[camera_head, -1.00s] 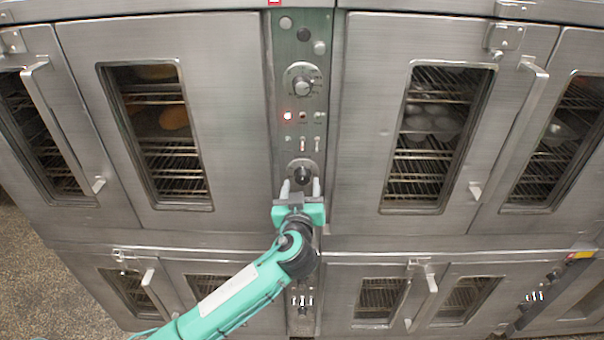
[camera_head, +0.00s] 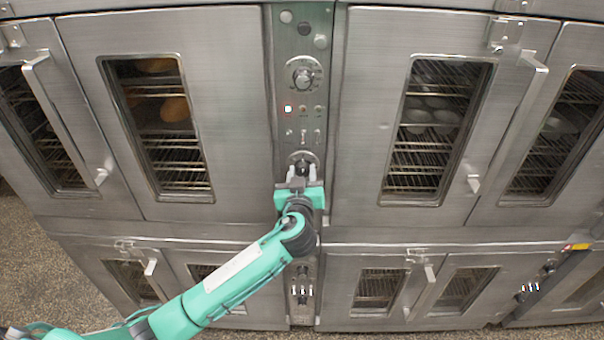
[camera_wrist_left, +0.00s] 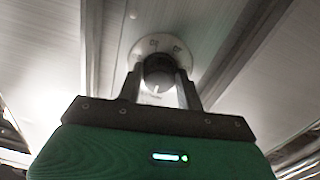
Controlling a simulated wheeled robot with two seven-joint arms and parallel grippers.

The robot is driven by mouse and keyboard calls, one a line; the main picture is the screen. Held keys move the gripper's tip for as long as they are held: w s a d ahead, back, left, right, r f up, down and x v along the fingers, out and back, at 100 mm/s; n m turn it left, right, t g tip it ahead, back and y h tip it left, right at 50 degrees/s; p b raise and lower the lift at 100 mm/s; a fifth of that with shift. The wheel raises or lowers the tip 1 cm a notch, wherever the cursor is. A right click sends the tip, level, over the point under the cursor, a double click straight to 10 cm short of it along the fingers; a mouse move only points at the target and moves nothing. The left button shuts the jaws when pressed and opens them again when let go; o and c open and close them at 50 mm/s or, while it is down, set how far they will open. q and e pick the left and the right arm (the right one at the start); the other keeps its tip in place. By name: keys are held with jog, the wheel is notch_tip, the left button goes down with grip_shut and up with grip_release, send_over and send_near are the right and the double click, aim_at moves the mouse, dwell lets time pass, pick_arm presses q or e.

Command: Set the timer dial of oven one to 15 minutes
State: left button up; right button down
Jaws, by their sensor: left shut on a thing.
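The lower dial (camera_head: 303,160) sits on the narrow green-grey control panel between the upper oven doors. My left gripper (camera_head: 302,176) reaches up to it from below and is shut on the dial's knob. In the left wrist view the dark round knob (camera_wrist_left: 158,72) is between the two fingers of the gripper (camera_wrist_left: 160,90). A pale scale plate with blurred numbers (camera_wrist_left: 152,44) shows around it; the exact setting cannot be read. My right gripper is not in view.
Oven doors with windows stand left (camera_head: 90,130) and right (camera_head: 365,130), with bar handles (camera_head: 522,120) projecting. Lower ovens (camera_head: 385,262) are beneath.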

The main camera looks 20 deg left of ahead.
pick_arm(q)
jog(key=shift+f+m+b, duration=0.1)
jog(key=shift+m+b, duration=0.9)
jog(key=shift+b, duration=0.15)
jog(key=shift+m, duration=0.4)
jog(key=shift+r+m, duration=0.2)
jog(key=shift+m, duration=0.6)
jog(key=m, duration=0.2)
jog(key=shift+r+m, duration=0.15)
jog(key=shift+m, duration=0.15)
jog(key=m+p, duration=0.1)
jog(key=m, duration=0.1)
jog(key=shift+m+p, duration=0.3)
jog(key=shift+d+m+p, duration=0.1)
jog(key=shift+m+p, duration=0.95)
jog(key=shift+m, duration=1.45)
